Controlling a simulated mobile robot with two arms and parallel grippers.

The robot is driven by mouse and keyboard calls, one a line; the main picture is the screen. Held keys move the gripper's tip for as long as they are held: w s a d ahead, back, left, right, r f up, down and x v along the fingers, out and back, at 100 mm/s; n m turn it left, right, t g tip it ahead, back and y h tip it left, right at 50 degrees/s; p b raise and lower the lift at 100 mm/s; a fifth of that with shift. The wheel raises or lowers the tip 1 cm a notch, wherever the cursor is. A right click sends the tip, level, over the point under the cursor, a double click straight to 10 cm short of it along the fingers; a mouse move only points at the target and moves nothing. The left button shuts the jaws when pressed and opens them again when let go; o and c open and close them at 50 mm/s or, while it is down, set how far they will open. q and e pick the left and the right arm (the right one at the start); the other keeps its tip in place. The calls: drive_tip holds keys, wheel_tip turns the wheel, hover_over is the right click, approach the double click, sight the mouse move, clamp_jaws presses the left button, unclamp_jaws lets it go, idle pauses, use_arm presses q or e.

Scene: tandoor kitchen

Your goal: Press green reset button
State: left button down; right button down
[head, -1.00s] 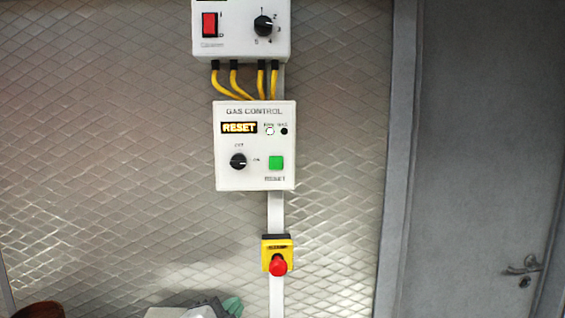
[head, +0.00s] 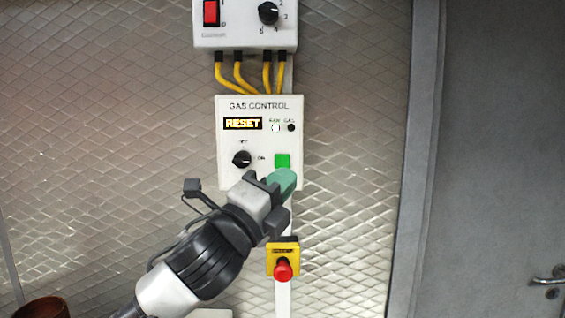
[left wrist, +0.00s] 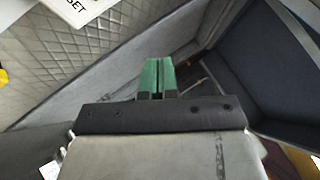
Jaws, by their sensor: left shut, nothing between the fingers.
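The box's display (head: 243,123) reads RESET, and a dark knob (head: 242,159) sits left of the button. My left gripper (head: 284,180) has green fingertips and is shut and empty. In the head view its tips are just below the button, over the box's lower edge; I cannot tell whether they touch the box. In the left wrist view the shut fingertips (left wrist: 157,75) show, with part of the white box (left wrist: 80,8) at upper left. My right gripper is not in view.
A yellow box with a red emergency button (head: 283,270) is below the gas control box. Above is another white box (head: 240,38) with a red switch, joined by yellow cables (head: 268,72). A grey door (head: 500,150) stands at right.

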sight(282, 162)
use_arm(q)
drive_tip(key=w+p, duration=0.1)
drive_tip(key=w, duration=0.7)
drive_tip(key=shift+w, duration=0.4)
idle(0.6)
drive_tip(key=shift+w+p, duration=0.2)
drive_tip(key=shift+p, duration=0.1)
idle(1.0)
drive_tip(key=shift+w+d, duration=0.1)
drive_tip(key=shift+w, duration=0.15)
